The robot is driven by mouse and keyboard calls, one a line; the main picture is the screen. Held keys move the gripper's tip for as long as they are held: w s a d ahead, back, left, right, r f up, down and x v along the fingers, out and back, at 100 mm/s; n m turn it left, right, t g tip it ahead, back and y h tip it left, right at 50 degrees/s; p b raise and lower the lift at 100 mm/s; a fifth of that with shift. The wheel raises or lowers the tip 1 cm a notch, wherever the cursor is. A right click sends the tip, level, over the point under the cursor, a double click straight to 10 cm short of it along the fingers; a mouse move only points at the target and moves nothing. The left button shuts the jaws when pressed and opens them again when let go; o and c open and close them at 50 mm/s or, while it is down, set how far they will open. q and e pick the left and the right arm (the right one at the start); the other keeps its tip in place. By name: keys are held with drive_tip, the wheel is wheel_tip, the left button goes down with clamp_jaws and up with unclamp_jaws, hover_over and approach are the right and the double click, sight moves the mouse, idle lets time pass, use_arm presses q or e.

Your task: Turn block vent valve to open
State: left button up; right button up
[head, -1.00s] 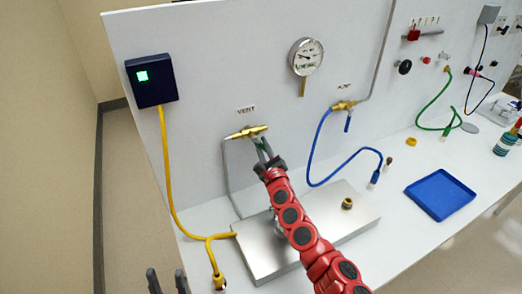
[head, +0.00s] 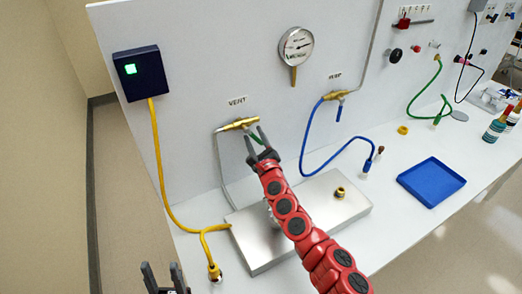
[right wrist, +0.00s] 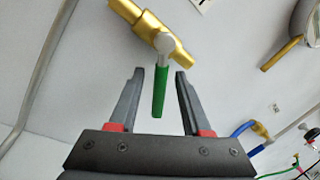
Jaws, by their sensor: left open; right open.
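The brass vent valve (head: 238,124) is mounted on the white panel under the VENT label (head: 237,100). In the right wrist view the brass valve body (right wrist: 150,25) shows at the top, with its green handle (right wrist: 161,92) hanging down from a grey hub. My right gripper (head: 255,136) is open in front of the panel, just below and right of the valve. In the right wrist view the handle's lower end lies between the open fingers (right wrist: 158,78), with a gap on each side. My left gripper (head: 163,272) is open at the lower left edge, away from the valve.
A steel block (head: 262,240) lies on the bench below the valve, with a brass fitting (head: 340,192) on it. A yellow hose (head: 163,180) runs down the left. A pressure gauge (head: 295,45), a blue hose (head: 306,140) and a blue tray (head: 432,181) are to the right.

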drive_tip(key=shift+s+d+r+p, duration=0.1)
drive_tip(key=shift+s+d+p, duration=0.1)
drive_tip(key=shift+s+p, duration=0.35)
drive_tip(key=p+v, duration=0.1)
drive_tip(key=v, duration=0.3)
drive_tip(key=shift+p, duration=0.3)
approach(255, 138)
drive_tip(key=r+v, duration=0.1)
drive_tip(key=v, duration=0.5)
drive_tip(key=shift+s+d+f+p, duration=0.15)
drive_tip(key=shift+s+f+p, duration=0.15)
drive_tip(key=shift+f, duration=0.25)
